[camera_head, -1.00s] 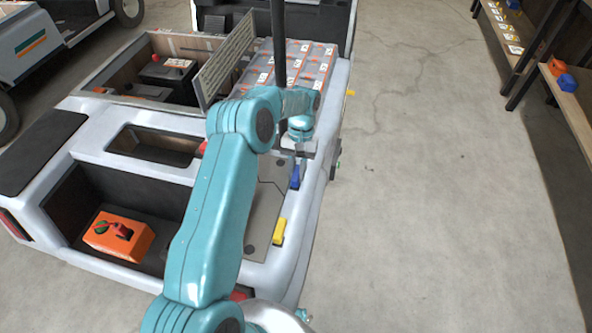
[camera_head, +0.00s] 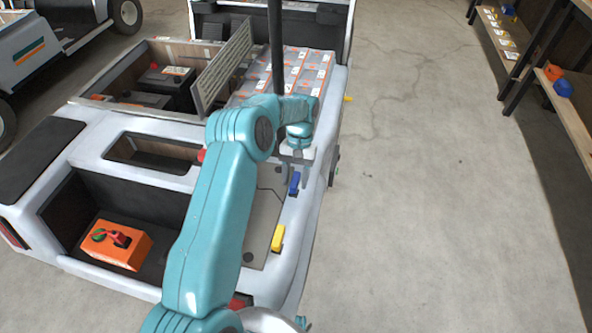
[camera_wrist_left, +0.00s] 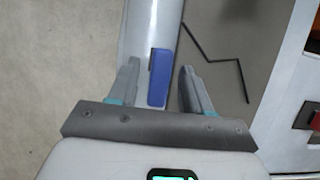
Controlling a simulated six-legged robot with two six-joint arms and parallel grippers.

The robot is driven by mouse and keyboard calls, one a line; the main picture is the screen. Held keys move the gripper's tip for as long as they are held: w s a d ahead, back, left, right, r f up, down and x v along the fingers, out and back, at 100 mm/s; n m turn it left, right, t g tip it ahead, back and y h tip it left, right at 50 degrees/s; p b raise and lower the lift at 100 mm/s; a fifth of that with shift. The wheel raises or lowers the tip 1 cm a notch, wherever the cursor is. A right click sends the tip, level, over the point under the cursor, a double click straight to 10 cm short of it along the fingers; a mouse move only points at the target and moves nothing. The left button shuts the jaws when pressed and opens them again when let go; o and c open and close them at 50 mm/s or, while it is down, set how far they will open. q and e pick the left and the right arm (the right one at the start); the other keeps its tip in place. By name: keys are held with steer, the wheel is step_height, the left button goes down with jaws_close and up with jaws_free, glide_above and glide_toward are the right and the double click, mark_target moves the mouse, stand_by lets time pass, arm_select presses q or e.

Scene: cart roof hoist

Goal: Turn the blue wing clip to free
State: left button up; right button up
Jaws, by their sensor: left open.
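The blue wing clip (camera_head: 294,183) sits on the pale rim of the cart, beside a grey panel (camera_head: 262,215). In the left wrist view the clip (camera_wrist_left: 160,78) lies lengthwise between my two fingers, with a gap on each side. My left gripper (camera_head: 293,166) is open and empty, right at the clip in the head view. In the left wrist view the open fingers (camera_wrist_left: 158,68) point along the rim. Whether the fingertips are down at the clip's height is hard to tell. My right gripper is not in view.
A yellow clip (camera_head: 278,237) sits nearer on the same rim. A dark upright pole (camera_head: 277,50) stands just beyond my arm. An orange box (camera_head: 120,246) lies in the cart's open bay. Shelves (camera_head: 565,105) stand at the right; the floor (camera_head: 430,210) between is clear.

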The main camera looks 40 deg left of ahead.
arm_select(q)
steer(key=p+v, duration=0.1)
steer(key=v, duration=1)
steer(key=shift+w+r+p, duration=0.2)
steer(key=shift+r+p, duration=0.1)
steer(key=shift+p, duration=0.1)
